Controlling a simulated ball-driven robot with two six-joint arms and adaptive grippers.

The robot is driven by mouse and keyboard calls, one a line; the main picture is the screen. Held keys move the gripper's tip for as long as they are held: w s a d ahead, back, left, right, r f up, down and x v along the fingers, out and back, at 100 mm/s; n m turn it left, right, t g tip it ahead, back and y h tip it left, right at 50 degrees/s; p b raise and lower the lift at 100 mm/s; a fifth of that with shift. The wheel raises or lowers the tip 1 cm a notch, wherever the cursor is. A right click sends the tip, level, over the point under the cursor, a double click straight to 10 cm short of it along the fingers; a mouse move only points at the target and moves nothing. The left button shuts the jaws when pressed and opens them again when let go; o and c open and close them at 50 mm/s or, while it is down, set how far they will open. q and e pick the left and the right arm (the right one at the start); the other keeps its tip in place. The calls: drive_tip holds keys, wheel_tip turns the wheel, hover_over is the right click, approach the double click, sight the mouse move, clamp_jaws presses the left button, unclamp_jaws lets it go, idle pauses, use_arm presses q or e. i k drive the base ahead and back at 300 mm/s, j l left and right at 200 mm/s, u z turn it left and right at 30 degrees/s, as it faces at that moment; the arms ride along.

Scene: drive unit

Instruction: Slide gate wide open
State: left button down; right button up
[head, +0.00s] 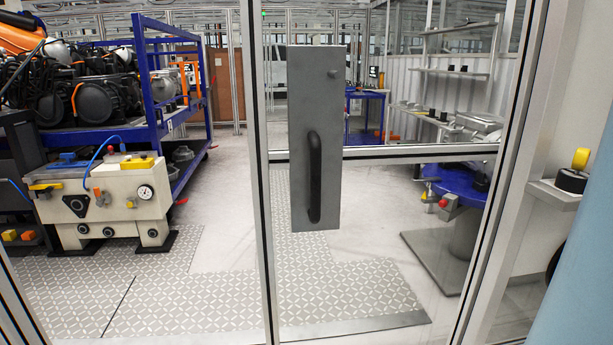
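The gate is a clear panel in a grey metal frame (420,153), straight ahead in the head view. A dark grey plate (315,75) is mounted on it near its left upright (258,200). A black vertical bar handle (314,178) sits on the lower part of the plate, with nothing touching it. I cannot tell whether the space left of the upright is open or a clear pane. Neither of my grippers is in view.
Behind the frame, a cream machine (100,205) and a blue rack (185,125) stand at left. A round blue table (460,180) stands behind the gate at right. A patterned floor mat (160,300) lies clear. A small yellow-and-black device (574,172) sits on a ledge at right.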

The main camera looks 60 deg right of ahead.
sight(315, 156)
drive_tip(key=i+l+z, duration=0.1)
drive_tip(key=i+z, duration=0.65)
drive_tip(key=z, duration=0.2)
